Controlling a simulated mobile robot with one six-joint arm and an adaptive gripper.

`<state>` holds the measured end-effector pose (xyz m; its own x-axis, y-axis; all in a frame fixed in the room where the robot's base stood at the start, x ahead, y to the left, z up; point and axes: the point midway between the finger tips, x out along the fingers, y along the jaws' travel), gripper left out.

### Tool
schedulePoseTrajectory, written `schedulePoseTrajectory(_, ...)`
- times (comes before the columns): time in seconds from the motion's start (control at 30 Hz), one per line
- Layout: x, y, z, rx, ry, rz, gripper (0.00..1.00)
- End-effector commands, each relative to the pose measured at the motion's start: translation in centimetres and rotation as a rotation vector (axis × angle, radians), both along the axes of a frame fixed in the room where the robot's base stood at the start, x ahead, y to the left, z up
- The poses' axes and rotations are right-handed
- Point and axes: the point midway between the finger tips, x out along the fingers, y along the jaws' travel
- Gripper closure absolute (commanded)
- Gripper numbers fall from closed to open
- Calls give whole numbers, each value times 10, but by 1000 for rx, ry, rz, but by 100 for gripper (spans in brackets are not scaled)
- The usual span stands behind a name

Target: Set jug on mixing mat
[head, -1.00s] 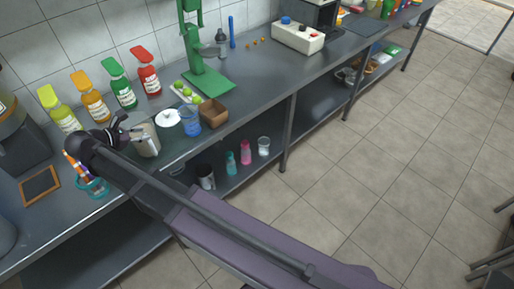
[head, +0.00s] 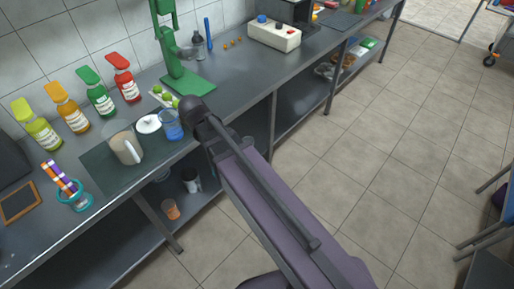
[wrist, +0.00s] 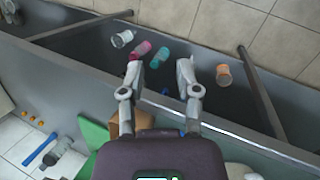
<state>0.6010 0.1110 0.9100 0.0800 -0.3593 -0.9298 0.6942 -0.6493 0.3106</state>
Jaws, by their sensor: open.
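The jug (head: 126,146), a translucent grey pitcher with a pale handle, stands upright on the dark mixing mat (head: 103,178) on the counter in the head view. The jug is not recognisable in the wrist view. My gripper (wrist: 159,74) shows in the wrist view with its two fingers apart and nothing between them. It is over the counter's front edge, with the lower shelf beneath. In the head view my arm hides the gripper; the arm's end is right of the jug and apart from it.
A blue cup (head: 171,126) and a white round dish (head: 149,124) stand close right of the jug. Several syrup bottles (head: 101,98) line the wall. A pen cup (head: 74,197) is to the left. A green press (head: 185,80) stands behind. Bottles and an orange cup (wrist: 223,75) are on the lower shelf.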

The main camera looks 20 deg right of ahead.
Motion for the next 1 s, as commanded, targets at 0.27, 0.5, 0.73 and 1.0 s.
schedulePoseTrajectory(0.27, -31, -62, -9, 186, -37, -364, 57)
schedulePoseTrajectory(0.5, -55, -98, -13, 319, -59, -645, 57)
schedulePoseTrajectory(0.73, -63, -110, -13, 377, -66, -768, 57)
schedulePoseTrajectory(1.0, -63, -111, -13, 382, -67, -778, 57)
